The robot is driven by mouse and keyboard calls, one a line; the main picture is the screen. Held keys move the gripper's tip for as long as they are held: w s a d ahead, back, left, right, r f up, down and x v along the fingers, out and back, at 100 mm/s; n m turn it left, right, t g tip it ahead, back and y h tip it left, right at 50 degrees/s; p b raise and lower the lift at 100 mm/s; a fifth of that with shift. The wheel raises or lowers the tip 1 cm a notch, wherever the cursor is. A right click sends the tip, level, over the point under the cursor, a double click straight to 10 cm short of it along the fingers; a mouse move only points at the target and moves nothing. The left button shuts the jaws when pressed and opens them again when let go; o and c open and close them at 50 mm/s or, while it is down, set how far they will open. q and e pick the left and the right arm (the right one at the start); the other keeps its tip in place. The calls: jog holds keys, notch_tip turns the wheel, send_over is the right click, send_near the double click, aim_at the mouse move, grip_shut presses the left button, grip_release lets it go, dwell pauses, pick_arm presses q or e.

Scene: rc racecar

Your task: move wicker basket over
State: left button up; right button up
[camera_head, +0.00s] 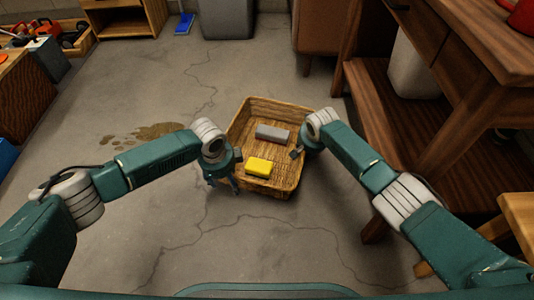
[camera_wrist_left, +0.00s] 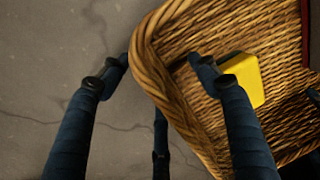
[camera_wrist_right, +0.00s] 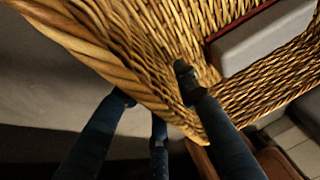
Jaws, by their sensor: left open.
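The wicker basket (camera_head: 283,107) stands on the concrete floor between my arms, holding a grey block (camera_head: 272,133) and a yellow block (camera_head: 259,167). My left gripper (camera_head: 236,171) is at the basket's left wall. In the left wrist view its open fingers (camera_wrist_left: 160,70) straddle the woven rim (camera_wrist_left: 148,55), one outside and one inside near the yellow block (camera_wrist_left: 243,78). My right gripper (camera_head: 299,151) is at the right wall. In the right wrist view its fingers (camera_wrist_right: 153,88) lie on either side of the rim (camera_wrist_right: 75,38); the outer fingertip is partly hidden, so its grip is unclear.
A wooden workbench (camera_head: 455,70) with a lower shelf stands close on the right. A grey bin (camera_head: 226,18) and a wooden cabinet (camera_head: 320,30) are behind the basket. A brown stain (camera_head: 150,133) marks the floor at left. The floor left and in front is clear.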

pick_arm(q)
notch_tip(320, 180, up, 12)
jog(key=s, duration=0.1)
jog(key=shift+s+a, duration=0.35)
jog(key=shift+f, duration=0.1)
pick_arm(e)
jog(key=o, duration=0.4)
